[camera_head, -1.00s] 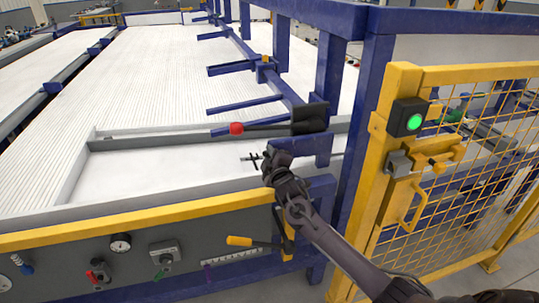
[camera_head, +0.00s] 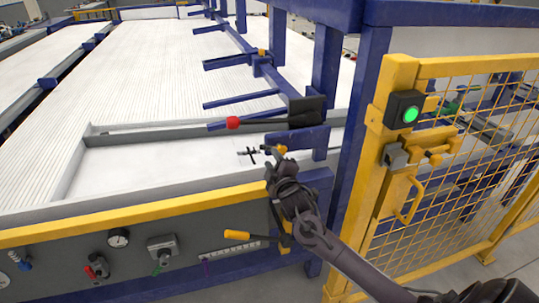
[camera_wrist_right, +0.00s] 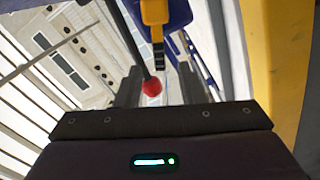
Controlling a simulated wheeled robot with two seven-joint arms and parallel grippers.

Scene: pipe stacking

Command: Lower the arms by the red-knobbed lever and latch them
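The lever's red knob (camera_head: 233,122) is at the left end of a dark rod that runs to a black block (camera_head: 307,110) on the blue frame. The blue arms (camera_head: 240,101) stick out leftward over the ribbed white bed. My right gripper (camera_head: 269,158) is below and right of the knob, apart from it, near a small orange part (camera_head: 281,149). In the right wrist view the red knob (camera_wrist_right: 151,87) shows between my two spread fingers, beyond their tips, with nothing held. A yellow part (camera_wrist_right: 155,12) is above it; I cannot tell if it is the latch.
A yellow mesh gate (camera_head: 460,180) with a green-lit button box (camera_head: 404,112) stands at the right. The yellow front rail (camera_head: 130,218) and a panel with a yellow-handled lever (camera_head: 237,235) are below. A thick blue post (camera_head: 360,120) rises right of my arm.

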